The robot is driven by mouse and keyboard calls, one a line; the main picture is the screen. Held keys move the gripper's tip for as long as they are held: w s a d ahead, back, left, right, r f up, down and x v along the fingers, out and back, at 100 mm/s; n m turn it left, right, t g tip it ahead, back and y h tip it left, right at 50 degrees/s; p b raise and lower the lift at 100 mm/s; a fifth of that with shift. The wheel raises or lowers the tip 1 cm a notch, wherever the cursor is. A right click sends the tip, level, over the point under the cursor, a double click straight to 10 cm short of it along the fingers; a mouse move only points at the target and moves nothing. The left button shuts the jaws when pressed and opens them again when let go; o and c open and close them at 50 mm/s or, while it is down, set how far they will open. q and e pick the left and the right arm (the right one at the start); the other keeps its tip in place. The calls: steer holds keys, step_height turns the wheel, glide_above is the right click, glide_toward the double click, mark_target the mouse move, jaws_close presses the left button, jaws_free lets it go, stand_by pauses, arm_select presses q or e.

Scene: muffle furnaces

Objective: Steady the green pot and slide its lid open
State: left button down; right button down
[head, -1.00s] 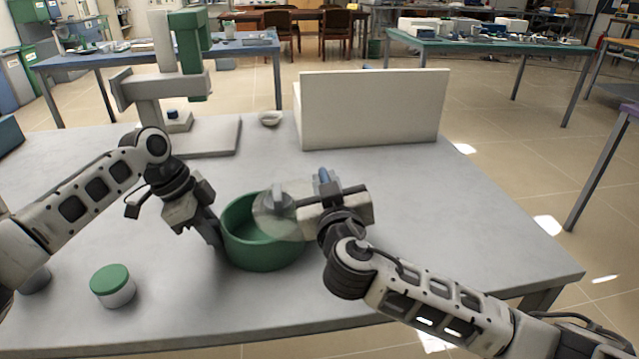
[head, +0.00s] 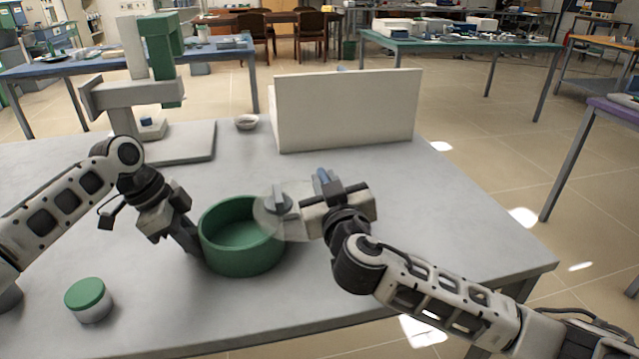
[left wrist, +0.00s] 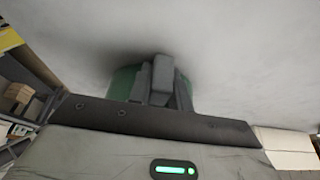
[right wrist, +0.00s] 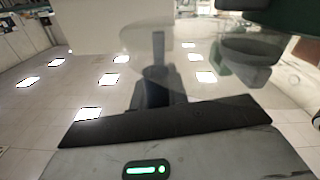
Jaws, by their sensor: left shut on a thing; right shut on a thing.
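The green pot (head: 240,262) stands upright on the grey table, its inside largely exposed. My left gripper (head: 196,246) is shut on the pot's left wall; the green wall also shows behind its fingers in the left wrist view (left wrist: 122,82). The lid (head: 293,226) is a clear disc with a grey knob (head: 279,203). It overlaps only the pot's right side and sticks out past the rim. My right gripper (head: 306,214) is shut on the lid's right edge. The clear lid also shows in the right wrist view (right wrist: 205,65). I cannot tell whether the lid touches the rim.
A white jar with a green cap (head: 88,300) stands at front left. A white panel-like box (head: 345,110) stands behind the pot. A grey and green stand (head: 160,60) and a small bowl (head: 246,122) are at the back. The table right of the lid is clear.

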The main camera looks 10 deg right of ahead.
arm_select(q)
steer(key=shift+a, duration=0.15)
arm_select(e)
steer(key=shift+d, duration=0.9)
steer(key=c, duration=1.4)
jaws_free()
steer(key=s, duration=1.2)
